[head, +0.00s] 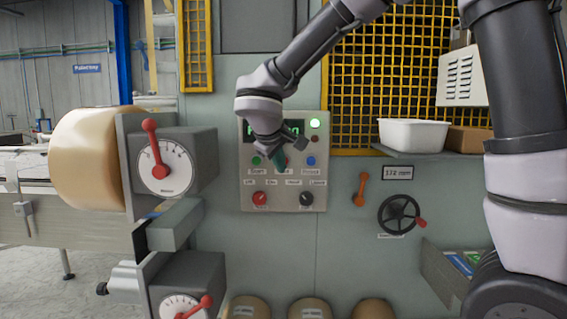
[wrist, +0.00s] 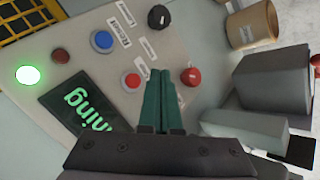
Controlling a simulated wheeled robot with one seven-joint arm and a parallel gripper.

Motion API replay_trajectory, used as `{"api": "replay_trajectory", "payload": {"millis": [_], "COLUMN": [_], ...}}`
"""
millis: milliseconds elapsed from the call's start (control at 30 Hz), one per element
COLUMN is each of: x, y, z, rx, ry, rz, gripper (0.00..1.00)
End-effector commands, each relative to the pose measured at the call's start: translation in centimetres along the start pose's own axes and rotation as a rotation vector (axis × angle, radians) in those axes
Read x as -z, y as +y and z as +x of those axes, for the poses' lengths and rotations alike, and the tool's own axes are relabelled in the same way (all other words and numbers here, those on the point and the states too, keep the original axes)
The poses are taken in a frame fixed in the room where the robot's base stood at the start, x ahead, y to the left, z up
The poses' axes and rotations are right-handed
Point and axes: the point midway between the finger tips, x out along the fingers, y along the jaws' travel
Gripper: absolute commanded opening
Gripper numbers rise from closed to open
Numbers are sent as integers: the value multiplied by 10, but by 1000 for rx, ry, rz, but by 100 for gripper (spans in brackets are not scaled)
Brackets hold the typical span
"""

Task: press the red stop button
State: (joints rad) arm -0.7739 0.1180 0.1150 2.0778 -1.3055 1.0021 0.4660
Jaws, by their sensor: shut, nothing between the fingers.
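The red stop button (wrist: 132,80) is a small round red cap on the grey control panel (head: 232,190). In the wrist view it shows just left of the fingertips. In the head view my gripper covers most of it. My gripper (wrist: 161,73) has its teal fingers together and empty, pointing at the panel. It also shows in the head view (head: 281,166), in front of the middle of the button row. I cannot tell whether the fingertips touch the panel. The blue button (wrist: 102,41) is further left in the wrist view.
The green button (head: 256,160) is left of my fingers. A red knob (head: 260,198) and a black knob (head: 306,198) sit below. A green lamp (head: 315,123) is lit; the display (wrist: 80,112) shows green letters. A grey dial box (head: 205,160) juts out at left.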

Motion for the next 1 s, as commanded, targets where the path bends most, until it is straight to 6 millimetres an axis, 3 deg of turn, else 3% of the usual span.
{"api": "replay_trajectory", "payload": {"millis": [400,1000], "x": [22,23], "y": [22,23], "z": [30,32], "rx": [0,0], "ry": [-1,0], "rz": [1,0], "gripper": [0,0]}}
